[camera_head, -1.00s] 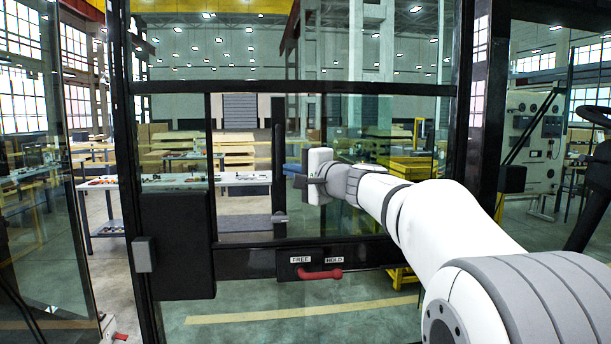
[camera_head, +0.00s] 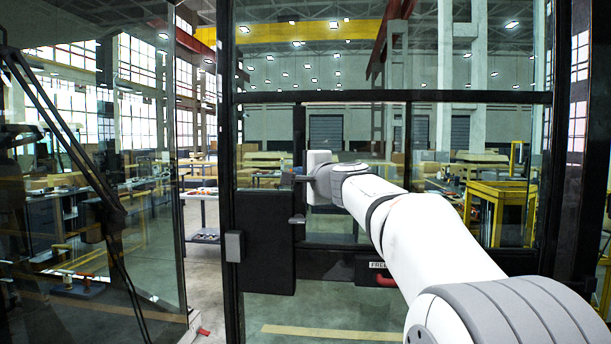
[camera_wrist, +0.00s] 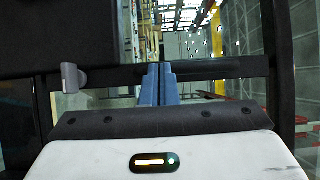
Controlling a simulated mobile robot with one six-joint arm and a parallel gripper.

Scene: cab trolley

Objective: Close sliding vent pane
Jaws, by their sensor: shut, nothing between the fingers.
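The sliding vent pane has a dark upright edge bar (camera_head: 299,150) with a small grey tab (camera_head: 297,219) at its lower end. In the wrist view the bar (camera_wrist: 215,69) runs across the picture, with a grey tab (camera_wrist: 72,77) at left. My gripper (camera_head: 301,178) is at the bar, shut and empty. Its blue fingers (camera_wrist: 158,72) reach the bar in the wrist view; whether they touch is unclear. My arm hides part of the pane.
A black panel (camera_head: 266,243) sits left below the opening. Below the pane is a FREE label (camera_head: 377,265) and a red handle (camera_head: 385,280), partly hidden by my arm. A large glass panel (camera_head: 140,200) stands at left. A yellow-framed table (camera_head: 500,188) is beyond the glass.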

